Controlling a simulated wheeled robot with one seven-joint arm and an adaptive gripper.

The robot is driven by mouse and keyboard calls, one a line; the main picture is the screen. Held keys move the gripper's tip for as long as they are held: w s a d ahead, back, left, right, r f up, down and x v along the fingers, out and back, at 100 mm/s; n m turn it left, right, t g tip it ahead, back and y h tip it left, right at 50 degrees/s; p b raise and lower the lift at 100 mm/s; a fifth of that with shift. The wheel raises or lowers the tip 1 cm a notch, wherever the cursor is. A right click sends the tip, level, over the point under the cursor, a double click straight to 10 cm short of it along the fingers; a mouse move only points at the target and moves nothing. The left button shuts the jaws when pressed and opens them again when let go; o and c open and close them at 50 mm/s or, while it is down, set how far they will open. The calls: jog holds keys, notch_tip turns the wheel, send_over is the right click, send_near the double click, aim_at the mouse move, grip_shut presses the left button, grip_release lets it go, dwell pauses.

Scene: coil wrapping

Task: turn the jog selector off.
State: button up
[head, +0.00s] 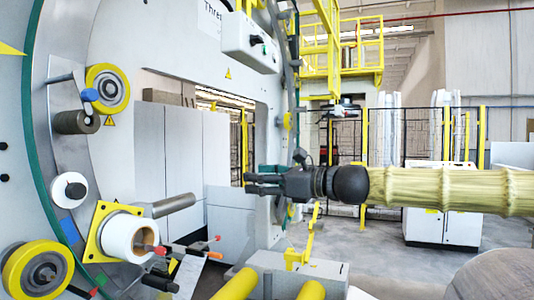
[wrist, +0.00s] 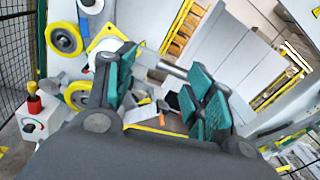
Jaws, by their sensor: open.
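My gripper (head: 250,183) reaches in from the right in the head view, pointing left across the front of the machine. In the wrist view its two green-padded fingers (wrist: 160,76) are spread apart with nothing between them. A pale control box (head: 250,43) with a black knob (head: 257,40) hangs at the top of the machine, above and apart from my gripper. No label tells which knob is the jog selector, and neither setting is readable.
The machine's ring (head: 75,155) carries yellow rollers (head: 108,89) and a white roll (head: 128,237) at left. A white cabinet (head: 445,215) and black mesh fence are behind my arm. Open floor shows at right.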

jog(key=s+d+r+y, duration=0.1)
jog(key=s+d+r, duration=0.15)
jog(key=r, duration=0.45)
jog(key=s+d+r+y, duration=0.1)
jog(key=d+r+y, duration=0.15)
jog(key=r, duration=0.55)
jog(key=y, duration=0.2)
send_near(262, 40)
jog(key=shift+m, duration=0.5)
jog(key=p+x, duration=0.3)
jog(key=x, duration=0.5)
jog(key=shift+w+a+r+p, duration=0.1)
jog(key=shift+a+p, duration=0.3)
jog(key=c, duration=1)
